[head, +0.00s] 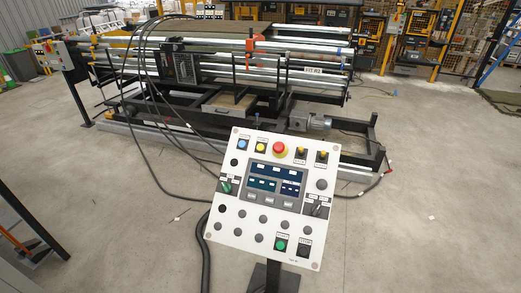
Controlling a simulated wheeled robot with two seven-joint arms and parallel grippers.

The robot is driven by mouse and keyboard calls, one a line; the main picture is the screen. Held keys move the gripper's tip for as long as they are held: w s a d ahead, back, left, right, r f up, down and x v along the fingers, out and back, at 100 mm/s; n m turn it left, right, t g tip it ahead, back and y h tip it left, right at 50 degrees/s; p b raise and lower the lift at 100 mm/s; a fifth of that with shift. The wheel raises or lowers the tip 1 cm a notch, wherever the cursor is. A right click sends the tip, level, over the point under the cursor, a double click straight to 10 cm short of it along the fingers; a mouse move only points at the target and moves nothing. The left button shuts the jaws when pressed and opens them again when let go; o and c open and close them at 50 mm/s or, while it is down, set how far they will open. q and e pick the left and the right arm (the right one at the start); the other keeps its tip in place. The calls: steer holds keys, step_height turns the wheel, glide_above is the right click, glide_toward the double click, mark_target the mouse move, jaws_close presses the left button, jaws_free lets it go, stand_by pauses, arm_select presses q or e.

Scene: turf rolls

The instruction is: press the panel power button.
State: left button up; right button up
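A white control panel (233,226) stands tilted on a dark post in the lower middle of the head view. It has a dark display (275,177) at its centre. A red mushroom button (279,150) is at the top, with a blue button (243,143) and a yellow button (261,147) to its left. A green button (281,245) and a black button (304,251) sit at the lower right. Several grey knobs dot the lower half. The button labels are too small to read, so I cannot tell which is the power button. Neither gripper is in view.
A long machine with metal rollers (220,75) stands behind the panel on a black frame. Black cables hang from it and run across the concrete floor (125,225). A dark post (35,222) stands at the left edge. The floor on both sides of the panel is mostly clear.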

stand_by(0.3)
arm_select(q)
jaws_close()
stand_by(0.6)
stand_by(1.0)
